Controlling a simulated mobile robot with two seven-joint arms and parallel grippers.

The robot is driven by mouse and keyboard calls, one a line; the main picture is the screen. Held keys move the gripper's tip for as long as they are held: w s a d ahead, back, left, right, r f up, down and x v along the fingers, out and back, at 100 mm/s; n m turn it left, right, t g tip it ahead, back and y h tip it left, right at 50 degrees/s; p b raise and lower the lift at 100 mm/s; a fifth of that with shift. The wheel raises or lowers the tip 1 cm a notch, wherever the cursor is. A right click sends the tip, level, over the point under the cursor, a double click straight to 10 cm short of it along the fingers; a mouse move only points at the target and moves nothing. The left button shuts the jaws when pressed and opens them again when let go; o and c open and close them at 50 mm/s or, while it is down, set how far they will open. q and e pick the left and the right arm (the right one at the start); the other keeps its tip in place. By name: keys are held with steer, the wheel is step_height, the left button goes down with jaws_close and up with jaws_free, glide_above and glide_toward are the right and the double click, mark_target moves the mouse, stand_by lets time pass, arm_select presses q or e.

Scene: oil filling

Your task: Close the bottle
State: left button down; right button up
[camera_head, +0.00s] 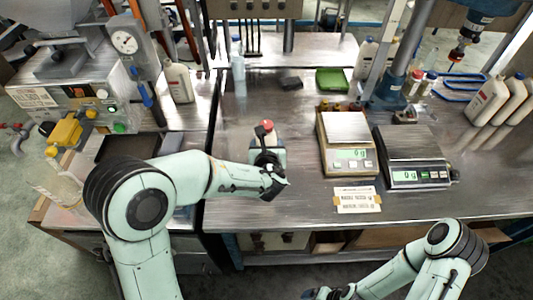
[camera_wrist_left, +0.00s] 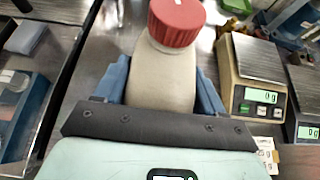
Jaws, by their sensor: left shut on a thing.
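A cream bottle (camera_head: 264,138) with a red cap (camera_head: 267,125) stands on the metal bench left of the scales. The left wrist view shows the bottle's body (camera_wrist_left: 165,75) between the two blue fingers, with the ribbed red cap (camera_wrist_left: 177,24) over its neck. Whether the cap is fully tightened cannot be told. My left gripper (camera_head: 268,165) is shut on the bottle from the near side and hides its lower part. My right gripper (camera_head: 328,293) is low at the bottom edge, in front of the bench and well away from the bottle; its jaws are not clear.
Two scales, one beige (camera_head: 349,157) and one dark (camera_head: 415,172), stand right of the bottle. A green tray (camera_head: 332,80) lies behind. White bottles stand at the right (camera_head: 487,100) and back left (camera_head: 179,82). The bench is clear just around the bottle.

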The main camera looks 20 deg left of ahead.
arm_select(q)
steer(key=shift+f, duration=1.9)
arm_select(e)
steer(key=shift+s+f, duration=0.45)
steer(key=shift+s, duration=0.05)
arm_select(q)
steer(key=shift+f+b, duration=0.2)
steer(key=shift+b, duration=0.25)
steer(key=shift+c, duration=0.5)
jaws_free()
steer(key=shift+s, duration=0.1)
arm_select(e)
steer(key=shift+s+f, duration=0.15)
steer(key=shift+f, duration=0.05)
